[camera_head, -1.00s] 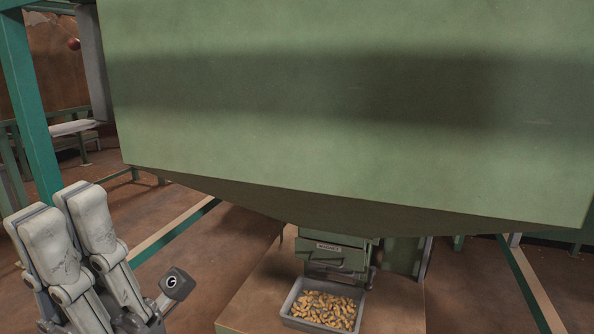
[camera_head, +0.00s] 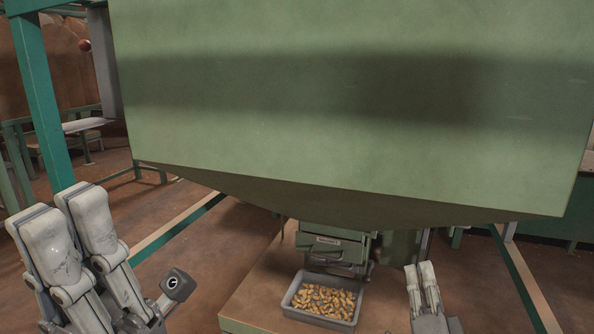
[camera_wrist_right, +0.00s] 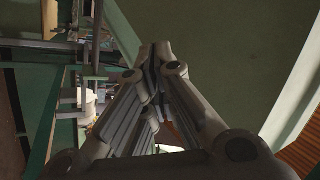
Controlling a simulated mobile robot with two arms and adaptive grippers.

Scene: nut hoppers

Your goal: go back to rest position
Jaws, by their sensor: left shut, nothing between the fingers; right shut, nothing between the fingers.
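My left gripper (camera_head: 68,212) is at the lower left of the head view, with its grey fingers together and empty. My right gripper (camera_head: 427,276) is at the bottom of the head view, right of the grey tray, pointing up with its fingers shut and nothing between them. In the right wrist view its fingertips (camera_wrist_right: 155,52) meet, with a green surface behind them.
A large green hopper (camera_head: 340,95) fills the upper view. Under its outlet (camera_head: 333,246), a grey tray (camera_head: 291,304) of nuts (camera_head: 325,299) stands on a brown platform (camera_head: 250,295). A teal post (camera_head: 42,110) stands at the left. Brown floor shows left of the platform.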

